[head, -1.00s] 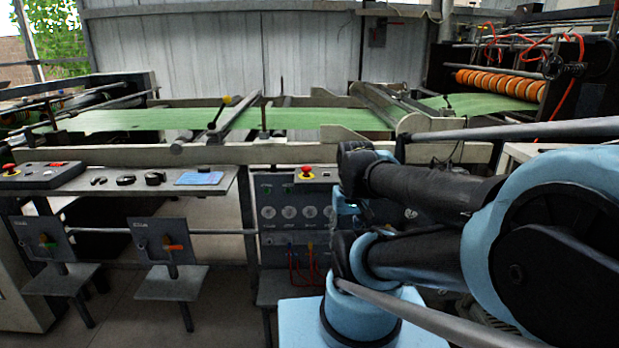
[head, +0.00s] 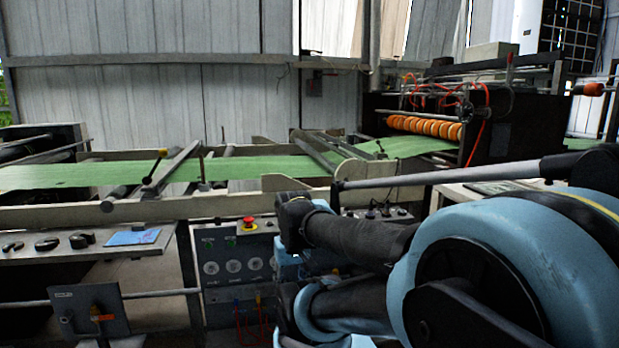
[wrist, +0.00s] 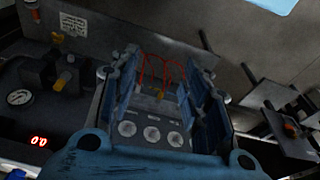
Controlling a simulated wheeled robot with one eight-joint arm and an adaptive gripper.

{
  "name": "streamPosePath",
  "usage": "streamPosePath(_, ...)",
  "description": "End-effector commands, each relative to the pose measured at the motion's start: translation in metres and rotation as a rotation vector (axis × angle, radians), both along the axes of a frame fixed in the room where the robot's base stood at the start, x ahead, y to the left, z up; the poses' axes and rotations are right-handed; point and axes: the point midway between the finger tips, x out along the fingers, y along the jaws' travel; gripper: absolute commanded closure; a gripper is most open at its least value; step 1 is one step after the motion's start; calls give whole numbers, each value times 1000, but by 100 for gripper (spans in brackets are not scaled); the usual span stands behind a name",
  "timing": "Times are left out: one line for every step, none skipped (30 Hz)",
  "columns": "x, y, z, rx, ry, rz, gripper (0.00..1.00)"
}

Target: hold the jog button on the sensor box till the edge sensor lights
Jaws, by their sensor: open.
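My gripper (wrist: 168,66) is open and empty in the wrist view, its two blue-black fingers spread apart. Between and beyond them is a grey panel with round dials (wrist: 152,133) and red cables. A grey box with an orange lever or knob (head: 88,312), possibly the sensor box, stands at the lower left of the head view. A similar box with an orange part (wrist: 290,128) shows at the right of the wrist view, away from my fingers. I cannot pick out the jog button or a lit edge sensor. In the head view my arm hides the gripper's fingers.
The dial panel (head: 232,262) has a red mushroom button (head: 248,222) on top. A control shelf (head: 90,246) is at left. Green web (head: 250,168) runs across the machine frame behind, toward orange rollers (head: 425,126). A red numeric display (wrist: 38,141) glows at the wrist view's left.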

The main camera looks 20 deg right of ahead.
Motion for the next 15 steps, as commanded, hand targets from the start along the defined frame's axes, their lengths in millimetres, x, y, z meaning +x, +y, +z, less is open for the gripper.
streamPosePath(0,0,0,0,0,0,57)
streamPosePath(0,0,0,0,0,0,57)
streamPosePath(0,0,0,0,0,0,57)
streamPosePath(0,0,0,0,0,0,57)
streamPosePath(0,0,0,0,0,0,57)
streamPosePath(0,0,0,0,0,0,57)
streamPosePath(0,0,0,0,0,0,57)
streamPosePath(0,0,0,0,0,0,57)
streamPosePath(0,0,0,0,0,0,57)
streamPosePath(0,0,0,0,0,0,59)
streamPosePath(0,0,0,0,0,0,66)
streamPosePath(0,0,0,0,0,0,75)
streamPosePath(0,0,0,0,0,0,82)
streamPosePath(0,0,0,0,0,0,89)
streamPosePath(0,0,0,0,0,0,98)
